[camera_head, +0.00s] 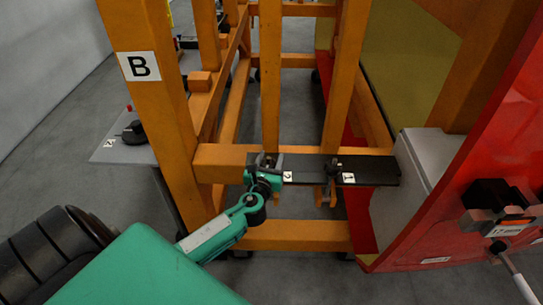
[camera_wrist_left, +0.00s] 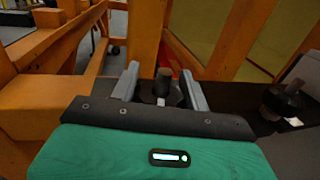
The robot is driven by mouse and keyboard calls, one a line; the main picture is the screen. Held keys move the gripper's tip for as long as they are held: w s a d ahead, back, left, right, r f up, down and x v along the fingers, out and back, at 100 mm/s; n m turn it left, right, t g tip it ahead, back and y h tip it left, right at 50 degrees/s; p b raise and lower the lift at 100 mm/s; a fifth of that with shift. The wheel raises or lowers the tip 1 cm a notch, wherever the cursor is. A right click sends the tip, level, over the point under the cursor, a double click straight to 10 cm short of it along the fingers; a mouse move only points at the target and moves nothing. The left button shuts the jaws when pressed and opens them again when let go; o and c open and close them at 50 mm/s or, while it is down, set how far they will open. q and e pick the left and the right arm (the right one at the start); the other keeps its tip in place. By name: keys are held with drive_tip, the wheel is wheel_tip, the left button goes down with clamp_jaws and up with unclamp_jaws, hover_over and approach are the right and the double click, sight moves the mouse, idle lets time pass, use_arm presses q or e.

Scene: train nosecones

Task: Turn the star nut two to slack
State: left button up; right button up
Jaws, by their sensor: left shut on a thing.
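Star nut two is a dark knob on a bolt at the black plate (camera_head: 315,171), by the label 2 (camera_head: 287,176). In the head view my left gripper (camera_head: 266,165) reaches it from the front left and partly hides it. In the left wrist view star nut two (camera_wrist_left: 163,87) stands upright between the two grey fingers of my left gripper (camera_wrist_left: 162,92), which is shut on it. A second star nut (camera_head: 333,166) sits further right on the plate by the label 1 (camera_head: 348,178); it also shows in the left wrist view (camera_wrist_left: 283,99). My right gripper is not in view.
An orange frame (camera_head: 160,110) with a post marked B rises close on the left, and its beams surround the plate. A grey block (camera_head: 408,185) and a red panel (camera_head: 470,150) with a black fitting (camera_head: 492,200) stand right. A grey shelf (camera_head: 118,152) holds a black knob.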

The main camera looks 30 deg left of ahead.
use_arm(q)
drive_tip(key=n+g+y, duration=0.2)
drive_tip(key=n+y, duration=0.1)
drive_tip(key=y, duration=0.1)
drive_tip(key=shift+a+r, duration=0.1)
drive_tip(key=n+g+y, duration=0.2)
drive_tip(key=y, duration=0.1)
drive_tip(key=n+g+y, duration=0.1)
drive_tip(key=g, duration=0.1)
drive_tip(key=shift+s+a+n, duration=0.2)
drive_tip(key=shift+s+n, duration=0.05)
drive_tip(key=shift+n, duration=0.05)
drive_tip(key=n+g+y, duration=0.1)
drive_tip(key=g, duration=0.1)
drive_tip(key=n+g+y, duration=0.1)
drive_tip(key=n+g, duration=0.1)
drive_tip(key=g, duration=0.1)
drive_tip(key=n+g+y, duration=0.1)
drive_tip(key=n+g, duration=0.1)
drive_tip(key=shift+s+a+g+y, duration=0.2)
drive_tip(key=shift+s+g+y, duration=0.1)
drive_tip(key=shift+s+y, duration=0.1)
drive_tip(key=shift+s+n+g+b, duration=0.15)
drive_tip(key=shift+n+g+b, duration=0.15)
drive_tip(key=shift+n+g, duration=1)
drive_tip(key=shift+s+n+g+b, duration=0.2)
drive_tip(key=shift+n+g, duration=0.6)
drive_tip(key=shift+g, duration=0.9)
drive_tip(key=o, duration=1)
drive_tip(key=shift+a, duration=0.1)
